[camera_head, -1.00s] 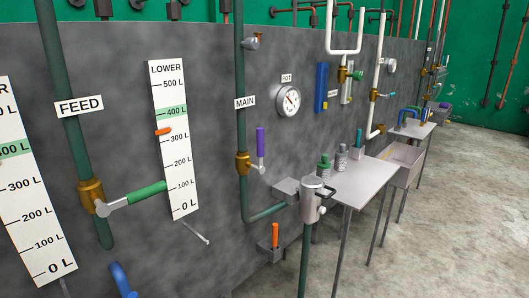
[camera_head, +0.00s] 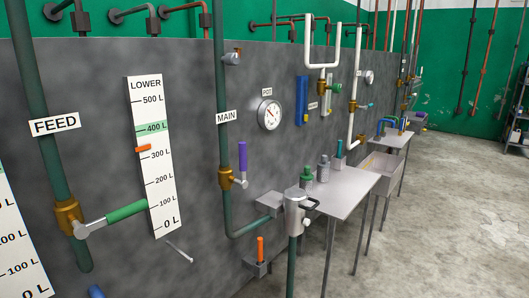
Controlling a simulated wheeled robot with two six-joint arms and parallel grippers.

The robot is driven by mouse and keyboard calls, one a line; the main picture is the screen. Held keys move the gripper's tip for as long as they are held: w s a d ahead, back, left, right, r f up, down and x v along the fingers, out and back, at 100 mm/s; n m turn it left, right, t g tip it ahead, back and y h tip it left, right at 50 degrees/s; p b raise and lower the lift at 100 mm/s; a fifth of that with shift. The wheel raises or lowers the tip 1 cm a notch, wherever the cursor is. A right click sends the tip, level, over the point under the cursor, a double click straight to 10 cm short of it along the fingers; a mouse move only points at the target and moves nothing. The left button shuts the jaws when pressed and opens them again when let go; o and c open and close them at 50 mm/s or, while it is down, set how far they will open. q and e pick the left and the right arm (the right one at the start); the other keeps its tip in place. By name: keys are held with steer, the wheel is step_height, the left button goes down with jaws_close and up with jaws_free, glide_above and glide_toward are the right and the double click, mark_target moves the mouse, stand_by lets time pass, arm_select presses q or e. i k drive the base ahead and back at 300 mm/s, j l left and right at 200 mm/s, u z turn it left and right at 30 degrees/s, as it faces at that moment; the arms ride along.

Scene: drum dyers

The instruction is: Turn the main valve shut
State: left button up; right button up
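The main valve (camera_head: 226,177) is a brass body on the green vertical pipe under the MAIN label (camera_head: 227,117), left of the picture's middle. Its lever has a purple grip (camera_head: 243,157) that points up, in line with the pipe, just right of it. Neither of my grippers shows in the head view.
The FEED valve (camera_head: 68,217) with a green-gripped lever is at the left, beside the LOWER level scale (camera_head: 154,160). A metal vessel (camera_head: 295,212) and a small holder with an orange handle (camera_head: 261,250) stand below right.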

mark_target(243, 183)
steer(key=i+l+u, duration=0.15)
steer(key=u, duration=0.25)
steer(key=i+l+u, duration=0.15)
steer(key=l+u, duration=0.2)
steer(key=i+l+u, duration=0.1)
steer(key=l+u, duration=0.15)
steer(key=u, duration=0.15)
steer(key=l+u, duration=0.35)
